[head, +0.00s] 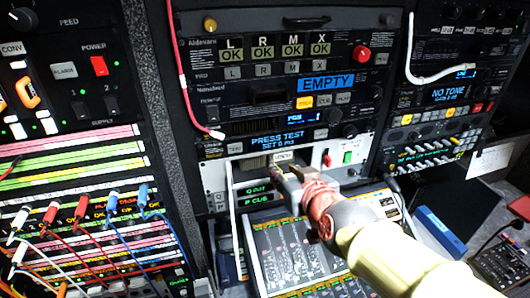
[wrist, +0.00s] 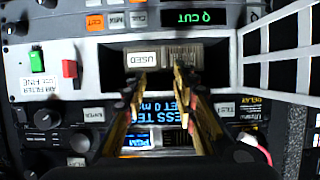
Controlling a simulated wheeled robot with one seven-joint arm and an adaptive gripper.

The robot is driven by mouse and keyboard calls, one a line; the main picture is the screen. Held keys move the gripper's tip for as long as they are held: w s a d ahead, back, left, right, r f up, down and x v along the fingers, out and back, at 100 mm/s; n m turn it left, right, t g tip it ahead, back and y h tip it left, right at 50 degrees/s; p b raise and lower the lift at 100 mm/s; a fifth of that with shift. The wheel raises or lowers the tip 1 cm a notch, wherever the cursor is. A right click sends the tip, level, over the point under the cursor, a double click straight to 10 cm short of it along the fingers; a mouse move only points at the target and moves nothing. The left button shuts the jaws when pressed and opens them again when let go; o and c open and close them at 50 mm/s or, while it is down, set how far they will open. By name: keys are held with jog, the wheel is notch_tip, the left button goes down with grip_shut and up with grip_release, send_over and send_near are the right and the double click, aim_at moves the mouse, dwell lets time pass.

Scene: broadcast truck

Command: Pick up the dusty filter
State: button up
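The dusty filter (wrist: 182,54) sits in a dark slot in the light-coloured rack panel. It has a greyish-brown pleated face and a white tab marked "USED" (wrist: 142,60) beside it. In the head view the filter (head: 254,163) shows small, left of my gripper, which hides part of the slot. My gripper (head: 288,172) is in front of the slot. In the wrist view my gripper (wrist: 161,80) has its two fingers apart, with nothing clearly held between them. The fingertips overlap the lower edge of the filter and tab; whether they touch cannot be told.
A white-framed grille door (wrist: 280,52) stands open beside the slot; its frame also shows in the head view (head: 234,225). A red switch (wrist: 70,69) and green switch (wrist: 37,60) are on the panel. A mixer desk (head: 290,255) lies below my arm. Patch cables (head: 80,212) hang at left.

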aim_at(271, 160)
jog(key=x, duration=0.2)
jog(key=b+x, duration=0.1)
jog(key=x, duration=0.5)
jog(key=shift+w+a+r, duration=0.15)
jog(key=shift+a+r, duration=0.1)
jog(key=shift+a, duration=0.15)
jog(key=shift+r, duration=0.1)
jog(key=shift+c, duration=0.9)
jog(key=c, duration=0.5)
grip_shut()
